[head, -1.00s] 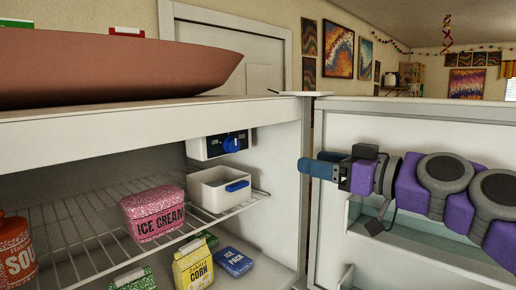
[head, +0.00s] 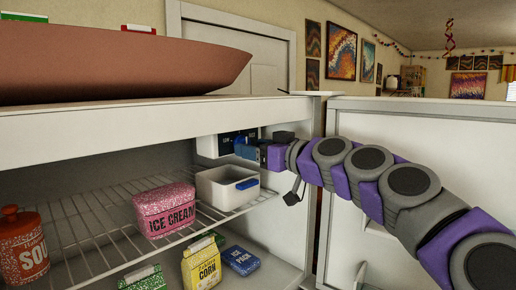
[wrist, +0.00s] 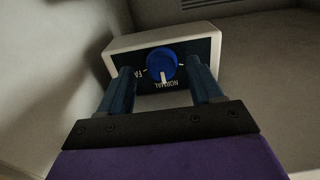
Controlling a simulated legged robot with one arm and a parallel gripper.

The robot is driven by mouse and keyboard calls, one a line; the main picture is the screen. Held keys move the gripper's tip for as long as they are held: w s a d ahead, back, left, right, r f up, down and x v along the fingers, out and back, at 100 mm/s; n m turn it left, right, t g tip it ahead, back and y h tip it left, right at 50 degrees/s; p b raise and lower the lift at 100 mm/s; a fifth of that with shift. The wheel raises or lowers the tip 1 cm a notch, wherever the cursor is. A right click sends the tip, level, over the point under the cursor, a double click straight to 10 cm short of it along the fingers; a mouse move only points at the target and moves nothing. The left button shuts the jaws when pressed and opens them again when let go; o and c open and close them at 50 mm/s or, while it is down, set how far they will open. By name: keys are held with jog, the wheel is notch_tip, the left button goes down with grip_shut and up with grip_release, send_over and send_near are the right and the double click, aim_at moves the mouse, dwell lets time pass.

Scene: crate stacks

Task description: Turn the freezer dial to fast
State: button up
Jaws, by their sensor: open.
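The freezer dial (wrist: 162,64) is a round blue knob with a white pointer on a dark panel in a white box (wrist: 125,43). In the wrist view the pointer is at the "NORMAL" label, and part of a "FA" label shows at the left. My gripper (wrist: 162,82) is open, with its two blue fingers on either side below the dial and no clear contact. In the head view my gripper (head: 247,150) is in front of the control box (head: 208,147) and hides the dial.
Below the box, a white bin (head: 215,190) with a blue handle stands on the wire shelf (head: 95,225). An ice cream tub (head: 165,212), a soup container (head: 20,250), a corn carton (head: 200,268) and an ice pack (head: 240,260) are inside. The open door (head: 420,130) is at right.

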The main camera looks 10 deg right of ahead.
jog(key=a, duration=0.1)
jog(key=w+a, duration=0.1)
jog(key=a, duration=0.1)
jog(key=shift+r, duration=0.1)
jog(key=shift+w+d, duration=0.1)
jog(key=shift+d, duration=0.05)
jog(key=shift+w+d, duration=0.2)
jog(key=shift+d, duration=0.9)
jog(key=shift+s+d, duration=0.1)
jog(key=shift+d, duration=0.4)
jog(key=shift+c, duration=0.6)
jog(key=shift+a, duration=1.05)
jog(key=c, duration=0.4)
jog(key=shift+d, duration=0.25)
jog(key=c, duration=0.5)
